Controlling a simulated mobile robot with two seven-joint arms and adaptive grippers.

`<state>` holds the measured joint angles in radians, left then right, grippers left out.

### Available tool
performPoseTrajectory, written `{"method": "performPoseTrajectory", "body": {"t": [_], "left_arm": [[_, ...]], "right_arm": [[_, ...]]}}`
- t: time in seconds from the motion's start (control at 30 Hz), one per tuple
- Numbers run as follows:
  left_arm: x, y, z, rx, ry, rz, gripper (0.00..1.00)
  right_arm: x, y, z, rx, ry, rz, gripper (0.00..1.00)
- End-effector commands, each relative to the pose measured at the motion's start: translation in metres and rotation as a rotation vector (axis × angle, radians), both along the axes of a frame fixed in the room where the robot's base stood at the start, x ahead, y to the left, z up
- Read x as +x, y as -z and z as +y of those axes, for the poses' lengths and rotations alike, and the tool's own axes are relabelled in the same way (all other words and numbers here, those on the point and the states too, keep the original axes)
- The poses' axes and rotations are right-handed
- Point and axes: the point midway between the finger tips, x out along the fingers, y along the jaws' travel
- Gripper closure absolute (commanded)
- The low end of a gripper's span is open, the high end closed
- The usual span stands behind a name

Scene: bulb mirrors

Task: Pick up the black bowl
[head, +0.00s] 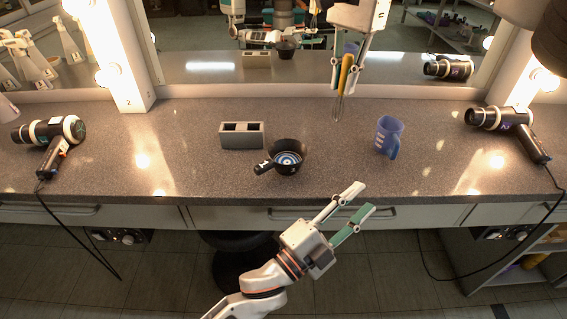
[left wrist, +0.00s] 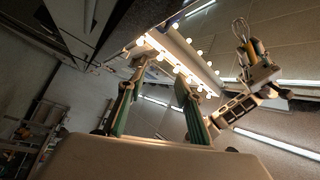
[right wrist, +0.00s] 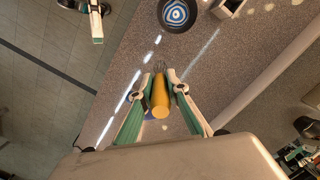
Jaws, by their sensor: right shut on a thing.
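The black bowl (head: 288,157) sits upright on the speckled counter in the head view, with its handle towards the lower left and blue and white rings inside. It also shows at the top of the right wrist view (right wrist: 178,14). My right gripper (head: 345,62) is shut on a whisk with a yellow handle (head: 344,76), held above the counter's back, to the right of the bowl. The whisk's wires (right wrist: 160,67) point away from the gripper. My left gripper (head: 357,202) is open and empty in front of the counter edge, below and right of the bowl, apart from it.
A grey two-hole block (head: 242,141) stands just left of the bowl. A blue mug (head: 389,137) stands to the right. Hair dryers lie at the left (head: 50,133) and right (head: 509,127) ends. The mirror (head: 215,72) rises behind the counter. Counter between bowl and mug is clear.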

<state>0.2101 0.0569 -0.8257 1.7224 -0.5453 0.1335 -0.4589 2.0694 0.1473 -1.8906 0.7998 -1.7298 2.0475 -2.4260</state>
Motion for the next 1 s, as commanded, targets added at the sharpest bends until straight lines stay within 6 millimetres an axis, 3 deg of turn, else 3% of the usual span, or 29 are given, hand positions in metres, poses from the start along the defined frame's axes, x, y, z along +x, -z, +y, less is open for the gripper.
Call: {"method": "performPoseTrajectory", "body": {"t": [0.03, 0.2, 0.43, 0.57, 0.73, 0.87, 1.0], "left_arm": [[-0.002, -0.019, -0.012, 0.005, 0.047, -0.078, 0.65], [-0.026, -0.066, -0.049, 0.033, 0.223, -0.322, 0.65], [-0.069, -0.094, -0.083, 0.127, 0.482, -0.622, 0.65], [-0.09, -0.092, -0.092, 0.211, 0.634, -0.768, 0.65], [-0.104, -0.074, -0.09, 0.361, 0.834, -0.929, 0.65], [-0.103, -0.055, -0.078, 0.506, 0.981, -1.026, 0.65], [-0.088, -0.034, -0.055, 0.691, 1.129, -1.094, 0.65]], "right_arm": [[0.0, 0.0, 0.0, 0.0, 0.0, 0.0, 1.0], [0.0, 0.0, 0.0, 0.0, 0.0, 0.0, 1.0], [0.0, 0.0, 0.0, 0.0, 0.0, 0.0, 1.0], [0.0, 0.0, 0.0, 0.0, 0.0, 0.0, 1.0], [0.0, 0.0, 0.0, 0.0, 0.0, 0.0, 1.0], [0.0, 0.0, 0.0, 0.0, 0.0, 0.0, 1.0], [0.0, 0.0, 0.0, 0.0, 0.0, 0.0, 1.0]]}}
